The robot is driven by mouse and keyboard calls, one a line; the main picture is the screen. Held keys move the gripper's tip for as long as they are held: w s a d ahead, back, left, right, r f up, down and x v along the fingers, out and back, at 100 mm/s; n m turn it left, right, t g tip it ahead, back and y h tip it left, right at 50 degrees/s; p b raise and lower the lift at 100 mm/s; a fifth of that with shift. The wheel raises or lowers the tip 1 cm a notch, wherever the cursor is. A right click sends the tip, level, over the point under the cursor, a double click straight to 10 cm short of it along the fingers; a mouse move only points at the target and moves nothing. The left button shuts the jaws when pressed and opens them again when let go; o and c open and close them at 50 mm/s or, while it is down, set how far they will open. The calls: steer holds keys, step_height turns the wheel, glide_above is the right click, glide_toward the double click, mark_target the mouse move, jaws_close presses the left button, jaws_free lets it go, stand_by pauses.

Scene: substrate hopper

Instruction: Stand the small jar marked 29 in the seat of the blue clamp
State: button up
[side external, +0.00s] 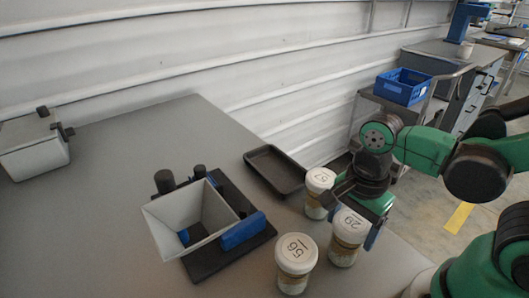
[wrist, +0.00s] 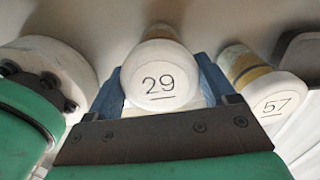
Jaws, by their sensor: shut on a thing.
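The jar marked 29 (side external: 344,252) is small, with a white lid, and stands upright near the table's front right edge. My gripper (side external: 351,222) is shut on it. In the wrist view the lid with 29 (wrist: 159,82) sits between the two blue fingers of my gripper (wrist: 162,88). I cannot tell whether its base touches the table. The blue clamp (side external: 242,231) is on a dark base plate left of the jar, against the pale square hopper (side external: 168,222). A bit of blue shows inside the hopper. I cannot make out the clamp's seat.
The jar marked 57 (side external: 319,179) stands just behind the held jar, and the jar marked 56 (side external: 296,252) stands to its front left. A black tray (side external: 275,168) lies behind them. Another pale container (side external: 34,150) is at far left. The table's left front is clear.

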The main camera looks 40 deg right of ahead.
steer(key=shift+r, duration=2.5)
steer(key=shift+w+r, duration=0.15)
steer(key=shift+w, duration=0.05)
steer(key=w+a+r, duration=0.2)
steer(key=w+a, duration=0.4)
steer(key=w, duration=0.3)
steer(key=w+a+r, duration=0.2)
steer(key=w+a, duration=0.4)
steer(key=w, duration=0.4)
steer(key=shift+s+d+f, duration=0.1)
steer(key=shift+d+f, duration=0.05)
steer(key=shift+f, duration=1.75)
steer(key=shift+s+d+f, duration=0.1)
steer(key=shift+f, duration=1.75)
steer(key=shift+f, duration=0.3)
